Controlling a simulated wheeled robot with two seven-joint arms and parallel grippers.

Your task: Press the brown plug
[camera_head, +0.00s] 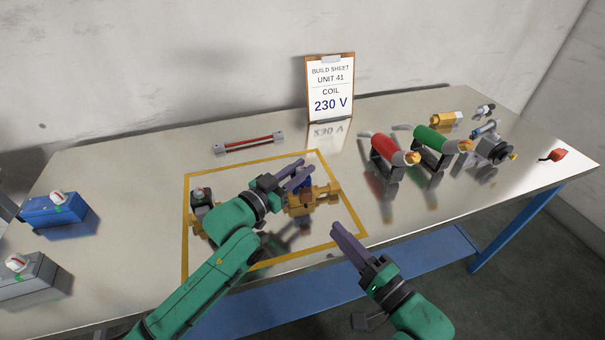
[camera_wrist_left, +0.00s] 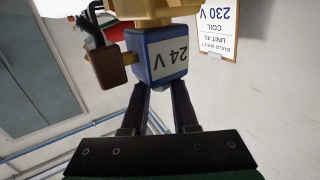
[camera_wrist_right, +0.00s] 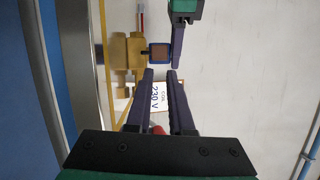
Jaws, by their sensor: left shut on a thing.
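The brown plug (camera_wrist_left: 108,65) sits on the side of a blue coil (camera_wrist_left: 160,52) labelled 24 V, with dark cables above it in the left wrist view. The coil is on a brass valve (camera_head: 322,195). The plug also shows as a brown square on the coil in the right wrist view (camera_wrist_right: 159,54). My left gripper (camera_head: 294,175) is shut on the coil, its fingers reaching it from above in the head view. My right gripper (camera_head: 337,230) is empty and open with a narrow gap, front right of the valve, apart from the plug.
A yellow outline (camera_head: 350,212) surrounds the valve and another fitting (camera_head: 202,203). A build sheet (camera_head: 331,88) reads COIL 230 V. Red (camera_head: 390,150) and green (camera_head: 436,140) tools stand right. Blue (camera_head: 52,210) and grey (camera_head: 28,280) boxes stand left.

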